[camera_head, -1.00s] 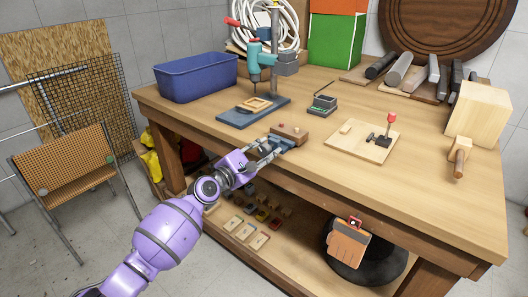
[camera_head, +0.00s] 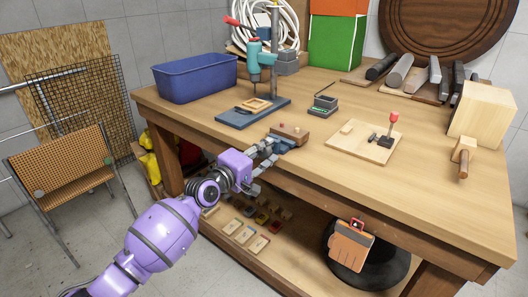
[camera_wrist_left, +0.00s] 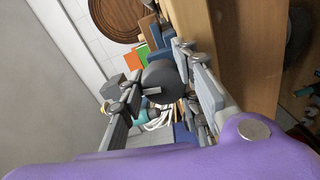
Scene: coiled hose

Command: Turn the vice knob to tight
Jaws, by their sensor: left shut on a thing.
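The vice (camera_head: 285,141) is a small blue-grey fixture at the front edge of the workbench in the head view. Its knob shows in the left wrist view as a dark round disc (camera_wrist_left: 160,75) with a light pointer bar on its face. My left gripper (camera_head: 268,151) reaches the vice from the front, its fingers either side of the knob and shut on it. In the head view the gripper hides the knob. My right gripper is in neither view.
A wooden block with small buttons (camera_head: 290,132) sits just behind the vice. A drill press base (camera_head: 238,118), a blue bin (camera_head: 195,78) and a board with a red-topped lever (camera_head: 355,138) stand on the bench.

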